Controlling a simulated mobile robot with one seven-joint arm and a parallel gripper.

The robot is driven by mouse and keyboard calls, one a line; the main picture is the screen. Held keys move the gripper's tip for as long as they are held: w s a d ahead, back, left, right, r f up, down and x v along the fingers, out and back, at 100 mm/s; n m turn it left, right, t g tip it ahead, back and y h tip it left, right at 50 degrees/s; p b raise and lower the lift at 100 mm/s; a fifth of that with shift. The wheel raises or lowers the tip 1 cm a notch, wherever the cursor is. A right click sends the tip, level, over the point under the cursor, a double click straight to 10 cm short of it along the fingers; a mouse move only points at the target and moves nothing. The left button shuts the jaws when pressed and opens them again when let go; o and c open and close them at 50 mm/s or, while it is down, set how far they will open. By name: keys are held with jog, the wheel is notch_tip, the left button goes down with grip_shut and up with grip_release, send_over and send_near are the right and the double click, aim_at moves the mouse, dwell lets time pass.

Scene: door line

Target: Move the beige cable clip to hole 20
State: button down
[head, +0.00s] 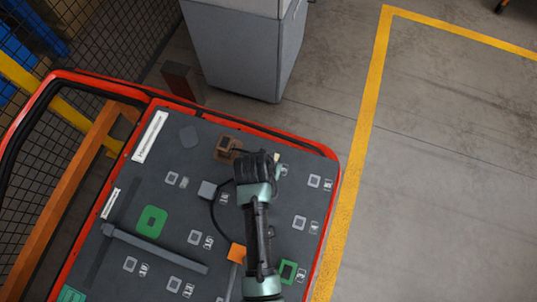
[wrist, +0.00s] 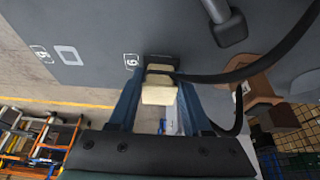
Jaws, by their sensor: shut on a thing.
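My gripper (wrist: 161,84) is shut on the beige cable clip (wrist: 158,92), a small cream block between the two dark blue fingers in the wrist view. A black cable passes at the clip, and a dark patch shows just beyond it on the panel. A number label (wrist: 131,60) lies beside the fingers. I cannot tell whether the clip touches the panel. Hole 20 cannot be picked out, as the labels are too small to read.
The dark panel (head: 140,205) has a red rim and several square holes with labels. A brown block (head: 227,148), a grey block (head: 207,190) with the cable, an orange piece (head: 237,253), green pieces (head: 152,220) and a long grey bar (head: 155,248) sit on it.

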jog(key=shift+r, duration=0.15)
notch_tip(320, 180, up, 7)
jog(key=p, duration=0.7)
jog(key=shift+f, duration=0.2)
